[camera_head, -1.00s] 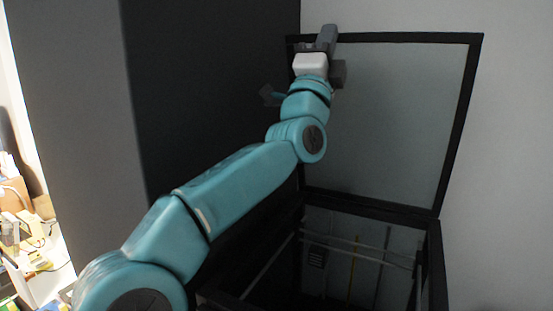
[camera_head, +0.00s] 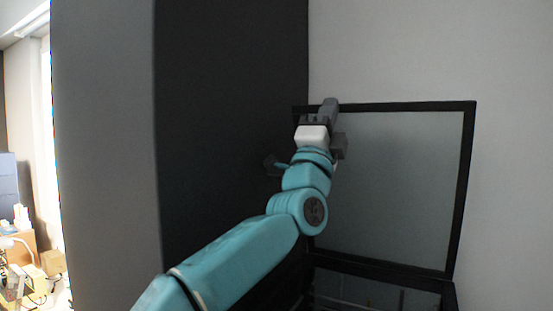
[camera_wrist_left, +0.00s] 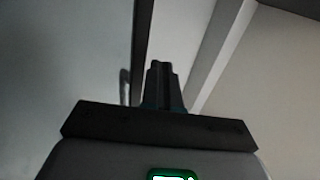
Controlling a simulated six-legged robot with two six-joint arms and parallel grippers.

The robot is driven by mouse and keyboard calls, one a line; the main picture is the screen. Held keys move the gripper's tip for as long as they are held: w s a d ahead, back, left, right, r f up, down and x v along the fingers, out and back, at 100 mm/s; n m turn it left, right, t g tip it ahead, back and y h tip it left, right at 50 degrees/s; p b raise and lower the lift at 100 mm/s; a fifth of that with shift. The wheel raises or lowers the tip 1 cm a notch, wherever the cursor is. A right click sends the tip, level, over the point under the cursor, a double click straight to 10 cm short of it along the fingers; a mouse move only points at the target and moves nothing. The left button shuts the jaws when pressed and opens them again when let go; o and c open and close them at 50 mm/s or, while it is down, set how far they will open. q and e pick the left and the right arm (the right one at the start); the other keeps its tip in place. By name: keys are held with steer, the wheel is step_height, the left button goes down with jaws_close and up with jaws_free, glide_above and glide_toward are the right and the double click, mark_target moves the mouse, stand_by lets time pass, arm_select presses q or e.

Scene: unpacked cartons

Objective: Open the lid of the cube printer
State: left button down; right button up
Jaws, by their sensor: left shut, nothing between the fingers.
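The cube printer's lid (camera_head: 395,190) stands upright, a grey pane in a black frame, in the head view. The printer's open top (camera_head: 375,290) shows below it, with its dark inside partly in view. My left gripper (camera_head: 329,104) is at the lid's upper left corner, its fingers shut with nothing between them. In the left wrist view my shut fingers (camera_wrist_left: 161,75) point past a dark frame edge (camera_wrist_left: 143,50); I cannot tell if they touch it. My right gripper is not in view.
A tall dark panel (camera_head: 230,120) stands left of the printer, close to my left arm. A pale wall (camera_head: 510,150) is behind and right of the lid. Boxes and clutter (camera_head: 35,270) show in a bright area at far left.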

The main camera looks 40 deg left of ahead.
arm_select(q)
steer(key=s+d+f+b, duration=0.2)
steer(key=s+b, duration=0.1)
steer(key=s, duration=0.6)
steer(key=s+d+f+b, duration=0.3)
steer(key=s+b, duration=0.1)
steer(key=s, duration=0.6)
steer(key=shift+s+d, duration=0.15)
steer(key=shift+s, duration=0.15)
